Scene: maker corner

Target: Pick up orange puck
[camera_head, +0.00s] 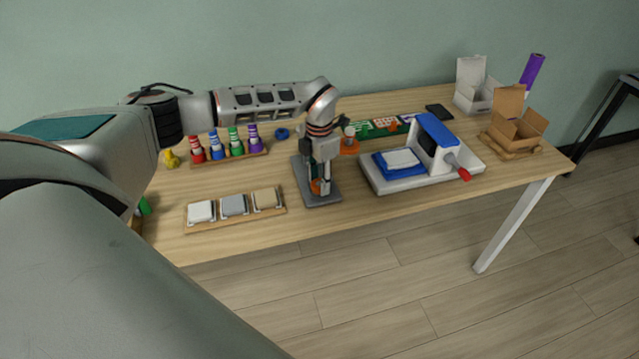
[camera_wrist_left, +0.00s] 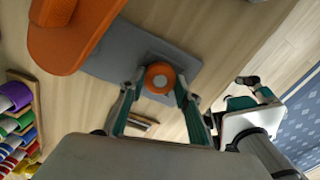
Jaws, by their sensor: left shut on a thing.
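My left gripper (camera_head: 320,188) points down over a grey plate (camera_head: 306,172) on the wooden table, near its front edge. In the head view only a bit of the orange puck (camera_head: 315,186) shows between the fingers. The puck is at or just above the plate; I cannot tell whether it touches. A white and teal part of my other arm (camera_wrist_left: 245,120) shows at the right of the wrist view.
A white and blue press (camera_head: 430,165) with a red handle stands right of the gripper. A wooden tray with square pads (camera_head: 234,206) lies to the left. A rack of coloured bottles (camera_head: 230,157) stands behind. Boxes (camera_head: 515,132) are at the far right.

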